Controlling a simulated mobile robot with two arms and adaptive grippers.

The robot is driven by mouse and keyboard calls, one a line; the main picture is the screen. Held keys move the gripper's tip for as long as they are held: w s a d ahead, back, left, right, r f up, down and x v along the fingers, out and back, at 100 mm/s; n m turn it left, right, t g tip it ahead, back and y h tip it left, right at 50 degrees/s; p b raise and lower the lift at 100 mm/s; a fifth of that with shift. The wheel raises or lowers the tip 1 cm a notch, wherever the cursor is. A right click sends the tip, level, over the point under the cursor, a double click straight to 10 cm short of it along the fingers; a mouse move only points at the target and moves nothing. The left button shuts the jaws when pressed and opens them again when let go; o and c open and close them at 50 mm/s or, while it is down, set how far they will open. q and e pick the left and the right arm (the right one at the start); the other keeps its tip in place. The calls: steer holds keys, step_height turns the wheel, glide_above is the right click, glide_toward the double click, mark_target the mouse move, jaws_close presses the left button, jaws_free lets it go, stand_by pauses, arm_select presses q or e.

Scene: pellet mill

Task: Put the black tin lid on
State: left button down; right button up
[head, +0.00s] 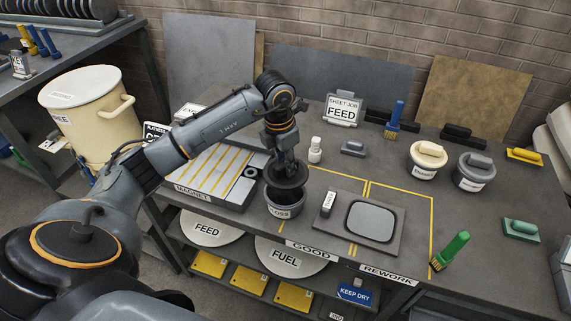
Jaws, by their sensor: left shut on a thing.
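My left gripper (287,162) points down near the bench's front edge and is shut on the black lid (289,179), a dark round disc. The lid is just above a grey tin (284,207), whose label is partly readable as "OSS". The tin stands upright, and its dark opening shows below the lid. The lid looks apart from the rim, slightly tilted. The gripper hides part of the lid's top. My right gripper is not in view.
A striped magnet board (212,172) lies left of the tin. A small white bottle (315,150) stands behind it. A grey plate with a pad (371,221) lies to the right.

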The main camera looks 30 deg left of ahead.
mark_target(285, 176)
arm_select(q)
steer(key=shift+s+a+f+b, duration=0.1)
steer(key=shift+f+b, duration=0.1)
steer(key=shift+b, duration=0.1)
step_height(285, 176, down, 5)
steer(key=b, duration=0.4)
steer(key=shift+r, duration=0.2)
steer(key=shift+f+b, duration=0.45)
steer(key=shift+f, duration=0.3)
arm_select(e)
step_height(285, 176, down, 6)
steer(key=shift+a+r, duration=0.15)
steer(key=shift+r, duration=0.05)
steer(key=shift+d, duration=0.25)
arm_select(q)
steer(key=shift+b, duration=0.35)
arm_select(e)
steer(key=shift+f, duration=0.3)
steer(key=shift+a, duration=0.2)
